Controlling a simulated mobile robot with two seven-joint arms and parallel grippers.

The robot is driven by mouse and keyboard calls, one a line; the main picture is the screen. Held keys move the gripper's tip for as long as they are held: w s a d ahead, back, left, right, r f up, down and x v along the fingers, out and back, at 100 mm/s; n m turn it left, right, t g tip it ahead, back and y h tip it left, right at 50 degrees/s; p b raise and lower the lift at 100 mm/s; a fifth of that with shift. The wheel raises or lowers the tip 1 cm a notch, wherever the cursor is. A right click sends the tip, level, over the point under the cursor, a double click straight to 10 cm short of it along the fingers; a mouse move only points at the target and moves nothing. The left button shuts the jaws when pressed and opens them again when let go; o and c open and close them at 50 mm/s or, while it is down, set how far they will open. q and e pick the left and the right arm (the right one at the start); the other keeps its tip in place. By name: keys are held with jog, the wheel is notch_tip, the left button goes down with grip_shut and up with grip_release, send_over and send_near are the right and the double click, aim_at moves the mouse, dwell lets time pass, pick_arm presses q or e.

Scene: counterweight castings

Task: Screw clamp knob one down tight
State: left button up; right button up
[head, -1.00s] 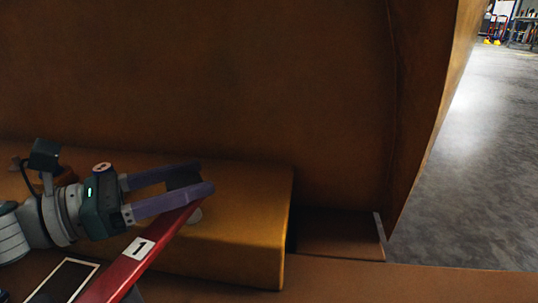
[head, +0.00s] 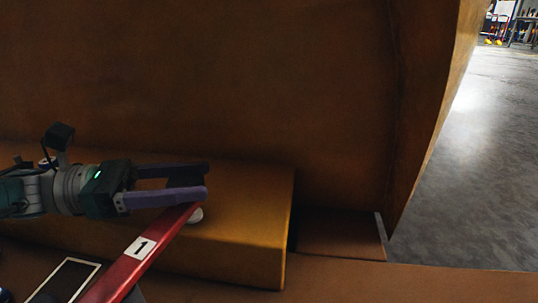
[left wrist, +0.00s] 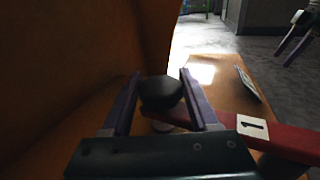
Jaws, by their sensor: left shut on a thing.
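The black clamp knob (left wrist: 160,92) sits between the purple fingers of my left gripper (left wrist: 160,74) in the left wrist view, and the gripper is shut on it. In the head view my left gripper (head: 206,180) reaches in from the left at the end of the red clamp bar (head: 125,275). The bar carries a white label "1" (head: 140,247). A pale round piece (head: 195,215) shows under the bar's end, on the orange casting ledge (head: 240,225). My right gripper (left wrist: 290,46) shows at the upper right of the left wrist view, its fingers apart and empty.
A tall brown-orange casting wall (head: 250,90) rises right behind the ledge. A dark panel with a pale frame (head: 68,281) lies at the lower left. Open grey floor (head: 480,170) lies to the right.

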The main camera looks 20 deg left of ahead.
pick_arm(q)
jog(key=shift+r, duration=0.1)
dwell(0.4)
jog(key=o, duration=1.4)
